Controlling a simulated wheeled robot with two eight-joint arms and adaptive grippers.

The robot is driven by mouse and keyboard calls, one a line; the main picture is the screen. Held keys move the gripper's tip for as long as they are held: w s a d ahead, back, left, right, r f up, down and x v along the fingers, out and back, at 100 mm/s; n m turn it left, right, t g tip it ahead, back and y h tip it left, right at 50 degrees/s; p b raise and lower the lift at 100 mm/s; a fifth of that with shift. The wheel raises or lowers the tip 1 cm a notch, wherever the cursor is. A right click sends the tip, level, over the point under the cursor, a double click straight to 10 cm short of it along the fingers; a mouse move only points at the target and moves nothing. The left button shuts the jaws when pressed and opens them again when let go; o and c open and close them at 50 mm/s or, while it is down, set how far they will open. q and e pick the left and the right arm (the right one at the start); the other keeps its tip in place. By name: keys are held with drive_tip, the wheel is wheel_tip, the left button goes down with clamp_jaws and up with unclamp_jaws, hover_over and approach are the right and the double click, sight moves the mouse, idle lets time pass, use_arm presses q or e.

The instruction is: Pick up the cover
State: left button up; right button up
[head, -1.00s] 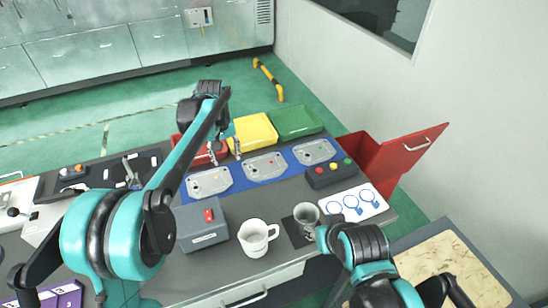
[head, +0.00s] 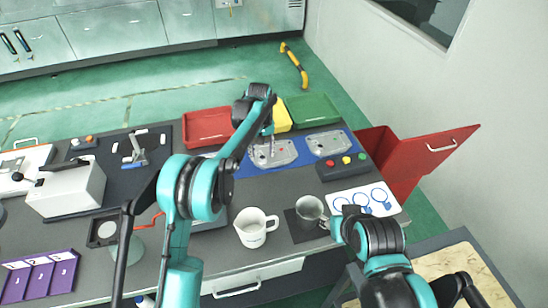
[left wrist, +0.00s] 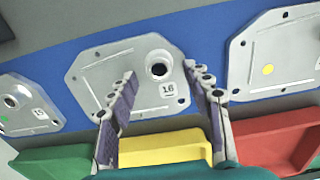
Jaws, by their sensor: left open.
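Grey metal covers lie in a row on a blue mat (head: 300,155). The middle cover (head: 275,154), marked 16, shows in full in the left wrist view (left wrist: 110,72), partly behind my fingers. The right cover (head: 327,143) is clear in the head view; in the left wrist view, a cover with a green dot (left wrist: 25,108) is at left and one with a yellow dot (left wrist: 285,52) at right. My left gripper (head: 262,156) is open and empty over the middle cover, its fingers (left wrist: 163,95) apart. My right gripper (head: 327,222) is beside a grey mug, its fingers unclear.
Red (head: 208,127), yellow (head: 283,118) and green (head: 313,109) bins stand behind the mat. A white mug (head: 250,232), the grey mug (head: 308,212) and a button box (head: 340,166) stand in front and right. My left arm hides part of the bench.

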use_arm(q)
drive_tip(key=shift+f, duration=0.3)
drive_tip(key=shift+r, duration=0.1)
clamp_jaws()
drive_tip(key=shift+r, duration=0.15)
